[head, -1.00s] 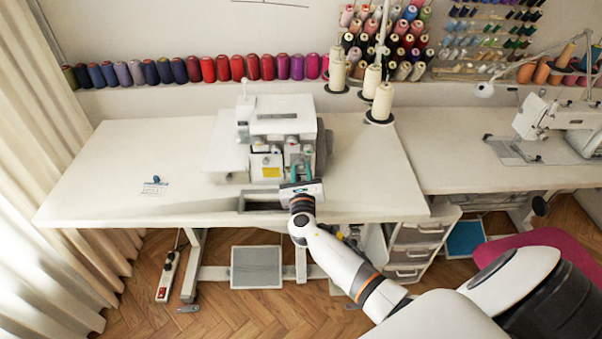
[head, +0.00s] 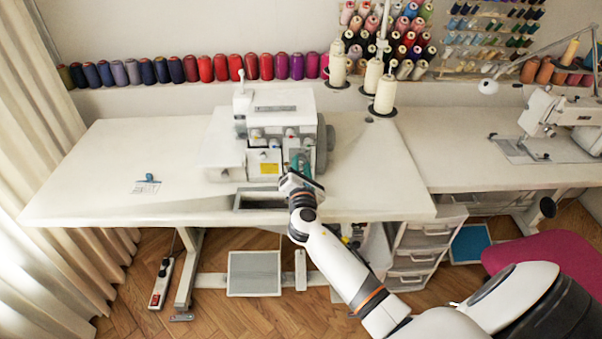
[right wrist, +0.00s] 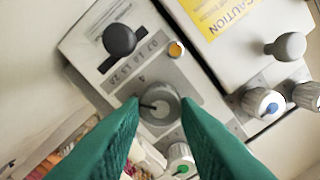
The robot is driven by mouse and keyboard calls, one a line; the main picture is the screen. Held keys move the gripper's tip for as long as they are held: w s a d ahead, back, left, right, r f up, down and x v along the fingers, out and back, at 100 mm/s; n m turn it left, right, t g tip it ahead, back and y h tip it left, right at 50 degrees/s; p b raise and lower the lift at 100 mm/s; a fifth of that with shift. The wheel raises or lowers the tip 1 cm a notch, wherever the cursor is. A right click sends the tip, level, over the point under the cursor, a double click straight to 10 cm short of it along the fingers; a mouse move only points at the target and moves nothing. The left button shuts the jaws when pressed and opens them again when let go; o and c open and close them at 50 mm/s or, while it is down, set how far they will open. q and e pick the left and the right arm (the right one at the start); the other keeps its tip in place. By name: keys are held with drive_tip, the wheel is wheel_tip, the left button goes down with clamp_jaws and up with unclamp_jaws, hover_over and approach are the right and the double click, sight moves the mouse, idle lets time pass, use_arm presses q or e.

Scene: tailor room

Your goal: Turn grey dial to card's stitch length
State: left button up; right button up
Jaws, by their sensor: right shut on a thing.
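The grey dial (right wrist: 160,104) is on the front panel of the white serger (head: 281,118), with a dark pointer line on its face towards the left in the right wrist view. My right gripper (right wrist: 160,106) has its green fingers on either side of the dial, shut on it; in the head view the gripper (head: 301,165) is at the machine's lower right front. A number 4 shows on the panel above the dial; the rest of its scale is hidden or unclear. The card (head: 146,187) lies at the table's left, its print too small to read. My left gripper is out of view.
Close to the grey dial are a black knob (right wrist: 119,40), an orange button (right wrist: 176,49), a blue-marked dial (right wrist: 263,103) and a green-marked dial (right wrist: 178,157). A small blue object (head: 149,177) is by the card. Thread cones (head: 385,95) stand behind right. The white table (head: 370,180) is mostly clear.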

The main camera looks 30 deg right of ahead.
drive_tip(key=m+b, duration=0.2)
drive_tip(key=m, duration=0.2)
drive_tip(key=shift+f, duration=0.2)
drive_tip(key=shift+r+m+b, duration=0.1)
drive_tip(key=shift+m+b, duration=0.75)
drive_tip(key=shift+m, duration=0.45)
drive_tip(key=o, duration=1)
drive_tip(key=b+v, duration=0.1)
drive_tip(key=v, duration=1.1)
drive_tip(key=shift+s, duration=0.1)
drive_tip(key=shift+d, duration=0.1)
